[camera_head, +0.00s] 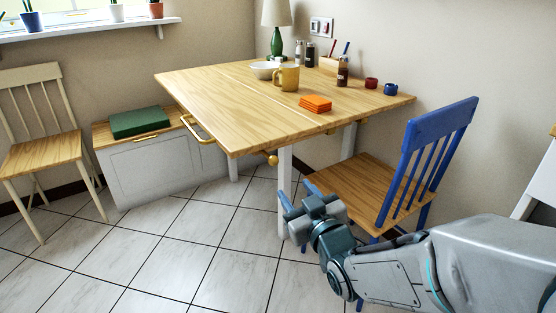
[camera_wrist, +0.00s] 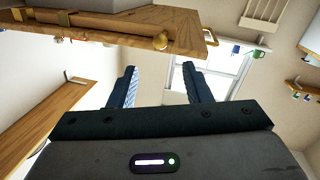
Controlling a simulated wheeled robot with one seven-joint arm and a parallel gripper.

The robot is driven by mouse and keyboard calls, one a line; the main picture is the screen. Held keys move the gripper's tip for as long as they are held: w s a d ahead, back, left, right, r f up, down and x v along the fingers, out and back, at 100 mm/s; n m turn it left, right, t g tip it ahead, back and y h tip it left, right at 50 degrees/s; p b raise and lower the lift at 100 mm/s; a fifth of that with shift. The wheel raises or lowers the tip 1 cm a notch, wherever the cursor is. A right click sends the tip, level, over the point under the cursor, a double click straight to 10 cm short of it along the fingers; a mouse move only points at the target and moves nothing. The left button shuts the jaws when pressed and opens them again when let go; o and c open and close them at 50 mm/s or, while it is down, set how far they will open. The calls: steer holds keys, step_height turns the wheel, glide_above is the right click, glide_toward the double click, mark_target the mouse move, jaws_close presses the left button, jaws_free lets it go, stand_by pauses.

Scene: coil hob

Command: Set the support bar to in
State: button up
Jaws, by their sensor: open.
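The wooden drop-leaf table (camera_head: 215,95) stands in the middle of the head view with its top level. A round brass knob (camera_head: 272,160) sits under its near edge, above a white leg. In the wrist view the same knob (camera_wrist: 160,41) ends a wooden bar (camera_wrist: 110,33) along the table's underside, which I take as the support bar. How far the bar is pulled out I cannot tell. My gripper (camera_head: 297,194) is below and right of the knob, apart from it. Its two fingers (camera_wrist: 158,70) are spread and empty in the wrist view.
A blue chair (camera_head: 435,135) with a wooden seat stands close behind my gripper. A brass handle (camera_head: 196,128) is on the table's left edge. A mug (camera_head: 288,78), bowl and orange stack (camera_head: 315,103) rest on the top. A white bench (camera_head: 150,172) stands left; the tiled floor in front is clear.

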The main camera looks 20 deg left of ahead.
mark_target(275, 164)
steer(key=p+x, duration=0.5)
steer(key=x, duration=0.8)
steer(key=shift+w+a+p, duration=0.25)
steer(key=shift+a+p, duration=0.05)
